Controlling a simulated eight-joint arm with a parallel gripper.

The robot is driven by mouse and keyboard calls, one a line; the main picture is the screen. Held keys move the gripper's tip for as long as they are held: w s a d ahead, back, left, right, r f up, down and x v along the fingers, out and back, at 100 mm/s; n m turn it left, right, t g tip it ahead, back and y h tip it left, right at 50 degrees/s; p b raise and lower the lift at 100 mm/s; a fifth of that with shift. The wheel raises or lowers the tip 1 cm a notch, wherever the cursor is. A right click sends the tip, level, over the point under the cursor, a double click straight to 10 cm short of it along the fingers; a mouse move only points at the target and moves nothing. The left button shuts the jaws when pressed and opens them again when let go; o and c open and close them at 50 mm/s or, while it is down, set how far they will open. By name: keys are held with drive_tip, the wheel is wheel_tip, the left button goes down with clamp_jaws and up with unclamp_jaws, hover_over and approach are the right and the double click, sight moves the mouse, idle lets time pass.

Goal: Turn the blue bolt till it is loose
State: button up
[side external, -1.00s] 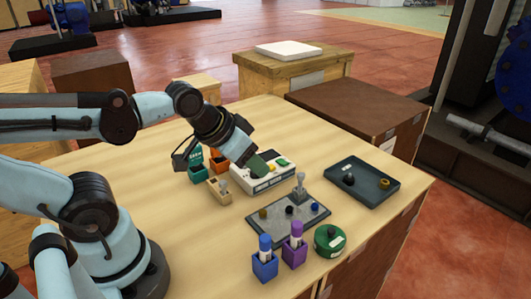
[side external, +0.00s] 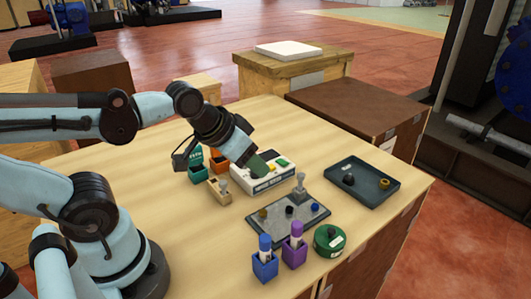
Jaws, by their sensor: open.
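The blue bolt (side external: 315,208) sits at the right end of a dark grey plate (side external: 270,228) on the table. A black bolt (side external: 290,211) and a brownish-yellow bolt (side external: 263,214) are on the same plate, to its left. A grey upright piece (side external: 299,190) stands at the plate's back edge. My gripper (side external: 253,168) is over the white box with coloured buttons, behind and to the left of the plate, well apart from the blue bolt. It is open; its fingertips are hard to make out at this size.
The white box (side external: 275,181) stands behind the plate. A dark tray (side external: 372,190) with small parts lies at the right. Blue (side external: 265,267) and purple (side external: 294,254) holders and a green round container (side external: 329,241) stand in front. Teal and orange boxes (side external: 218,163) stand behind.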

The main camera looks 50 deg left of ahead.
drive_tip(key=shift+w, duration=0.1)
drive_tip(key=m+g, duration=0.7)
drive_tip(key=m, duration=1.4)
hover_over(315, 205)
wheel_tip(315, 205, down, 12)
drive_tip(key=shift+f, duration=0.1)
drive_tip(key=shift+c, duration=0.2)
clamp_jaws()
